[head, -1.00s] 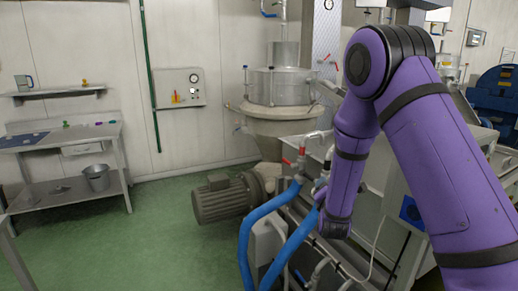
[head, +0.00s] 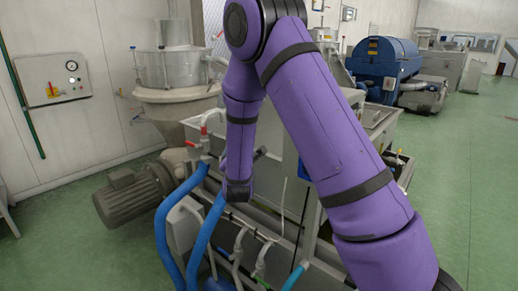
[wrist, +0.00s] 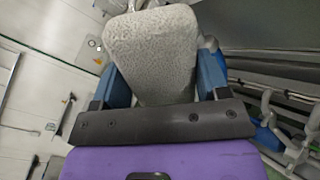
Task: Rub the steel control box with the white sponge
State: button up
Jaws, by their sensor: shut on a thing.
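The steel control box (head: 54,82) is a flat pale panel on the white wall at the left of the head view. It has a round gauge and small red and yellow controls. My gripper (wrist: 164,82) is shut on the white sponge (wrist: 153,45), with a blue finger on each side of it. The sponge is a pale, rough, rounded block standing out past the fingertips. The gripper is well apart from the control box. I cannot make out the fingers or the sponge in the head view.
A steel hopper machine (head: 177,75), a grey motor (head: 130,197) and blue hoses (head: 168,235) stand between my arm and the wall. A blue drum machine (head: 385,65) is at the back right. Green floor (head: 465,160) is clear at the right.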

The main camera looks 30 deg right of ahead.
jog(key=s+d+r+m+g+h, duration=0.8)
jog(key=r+m+g+h, duration=0.1)
jog(key=r+g+h, duration=0.15)
jog(key=x, duration=0.6)
jog(key=shift+r, duration=0.2)
jog(key=shift+y+x, duration=0.25)
jog(key=shift+x, duration=0.9)
dwell(0.6)
jog(key=s, duration=0.2)
jog(key=s+d, duration=0.1)
jog(key=s, duration=0.1)
jog(key=shift+d, duration=0.15)
jog(key=shift+w+d, duration=0.1)
jog(key=shift+w, duration=0.05)
jog(key=shift+w+a, duration=0.3)
jog(key=shift+w, duration=0.65)
jog(key=shift+w+a, duration=0.25)
jog(key=shift+w, duration=0.7)
jog(key=shift+c, duration=0.3)
